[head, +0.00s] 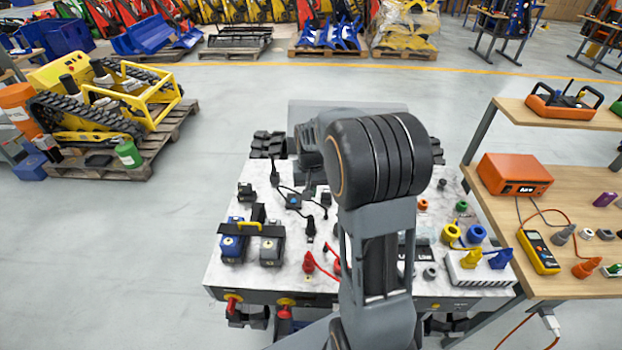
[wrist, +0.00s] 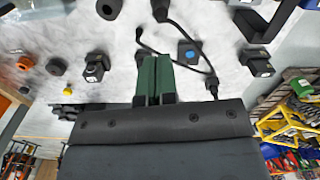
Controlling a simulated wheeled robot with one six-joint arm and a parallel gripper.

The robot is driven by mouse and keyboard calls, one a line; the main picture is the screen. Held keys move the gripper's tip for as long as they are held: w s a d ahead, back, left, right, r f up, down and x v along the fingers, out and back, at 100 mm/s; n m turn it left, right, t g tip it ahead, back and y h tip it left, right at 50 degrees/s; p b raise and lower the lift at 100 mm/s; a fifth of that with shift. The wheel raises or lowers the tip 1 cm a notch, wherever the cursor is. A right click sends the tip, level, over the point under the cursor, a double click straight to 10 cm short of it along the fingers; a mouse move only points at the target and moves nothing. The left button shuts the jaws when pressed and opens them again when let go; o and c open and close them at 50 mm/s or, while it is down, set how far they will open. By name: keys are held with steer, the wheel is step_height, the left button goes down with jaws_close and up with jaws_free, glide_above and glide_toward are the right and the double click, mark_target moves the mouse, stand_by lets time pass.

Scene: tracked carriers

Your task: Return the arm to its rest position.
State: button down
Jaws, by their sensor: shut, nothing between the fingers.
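My arm rises in front of the white marbled work surface (head: 225,270) in the head view, its dark elbow joint large in the middle. The arm hides part of the surface, and my fingertips cannot be made out there. In the wrist view my gripper (wrist: 155,100) shows its two green fingers pressed together. Nothing is between them. Black cables and small dark parts on the white surface lie beyond the fingers, including a dark block with a blue top (wrist: 188,53). The gripper looks apart from them, though the exact distance is hard to tell.
A wooden bench at the right holds an orange box (head: 514,174) and a yellow multimeter (head: 538,252). A yellow tracked machine (head: 100,100) stands on a pallet at left. Floor between is clear.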

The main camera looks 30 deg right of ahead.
step_height(320, 180, up, 6)
steer(key=s+a+r+n+t, duration=0.1)
steer(key=s+a, duration=0.3)
steer(key=s, duration=0.4)
steer(key=s+a+r+n+t, duration=0.2)
steer(key=s+a, duration=0.3)
steer(key=s, duration=0.3)
steer(key=shift+a+r+n+t, duration=0.15)
steer(key=shift+r+n+t, duration=0.1)
steer(key=shift+n+t, duration=0.35)
steer(key=c, duration=1.8)
jaws_free()
